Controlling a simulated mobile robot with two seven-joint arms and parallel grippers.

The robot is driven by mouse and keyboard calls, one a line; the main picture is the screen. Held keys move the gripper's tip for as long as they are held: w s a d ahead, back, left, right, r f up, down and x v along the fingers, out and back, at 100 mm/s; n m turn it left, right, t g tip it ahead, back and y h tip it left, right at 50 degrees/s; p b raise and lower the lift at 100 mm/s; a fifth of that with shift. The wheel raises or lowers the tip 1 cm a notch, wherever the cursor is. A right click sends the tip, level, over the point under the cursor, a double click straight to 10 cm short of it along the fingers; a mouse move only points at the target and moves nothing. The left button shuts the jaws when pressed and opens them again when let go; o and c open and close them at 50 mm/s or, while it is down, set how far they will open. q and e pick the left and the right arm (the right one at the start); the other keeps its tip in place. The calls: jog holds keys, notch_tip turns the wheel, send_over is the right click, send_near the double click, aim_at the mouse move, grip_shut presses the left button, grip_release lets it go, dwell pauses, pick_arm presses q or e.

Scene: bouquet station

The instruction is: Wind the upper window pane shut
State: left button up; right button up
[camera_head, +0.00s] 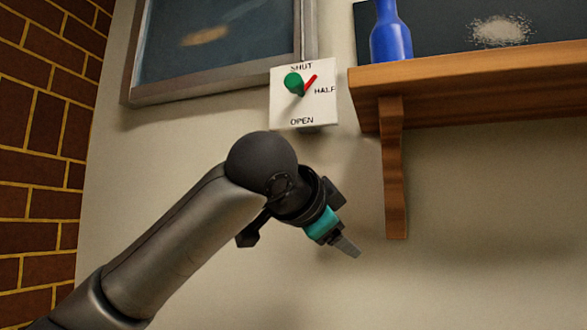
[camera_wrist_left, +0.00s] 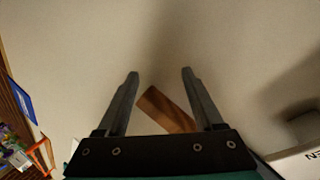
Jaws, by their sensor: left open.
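A white plate (camera_head: 320,112) marked SHUT, HALF and OPEN is on the wall, with a green knob (camera_head: 293,82) and a red pointer (camera_head: 310,84). The pointer slants up and right, between SHUT and HALF. A grey-framed dark window pane (camera_head: 230,58) is up and left of the plate; how far open it is I cannot tell. My left gripper (camera_head: 348,247) is open and empty, below and right of the plate, apart from the knob. The wrist view shows its spread fingers (camera_wrist_left: 160,73) and, at lower right, part of the plate (camera_wrist_left: 302,163). My right gripper is not in view.
A wooden shelf (camera_head: 470,85) with a bracket (camera_head: 396,170) juts out right of the plate; the bracket (camera_wrist_left: 163,108) also shows beyond the gripper in the wrist view. A blue bottle (camera_head: 391,38) stands on the shelf. A brick wall (camera_head: 45,130) is at left.

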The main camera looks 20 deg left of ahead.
pick_arm(q)
jog(key=s+a+r+t+y, duration=0.15)
jog(key=s+r, duration=0.25)
jog(key=r, duration=0.4)
jog(key=s+a+r+t, duration=0.1)
jog(key=s+a+r, duration=0.25)
jog(key=r, duration=0.45)
jog(key=n+t, duration=0.1)
jog(key=t, duration=0.1)
send_near(291, 81)
jog(key=w+p, duration=0.1)
jog(key=w, duration=0.2)
jog(key=w+p, duration=0.1)
jog(key=w, duration=0.3)
jog(key=w+d+p, duration=0.1)
jog(key=w, duration=0.3)
jog(key=shift+r+p, duration=0.2)
jog(key=shift+p, duration=0.1)
jog(key=shift+c, duration=0.2)
grip_shut()
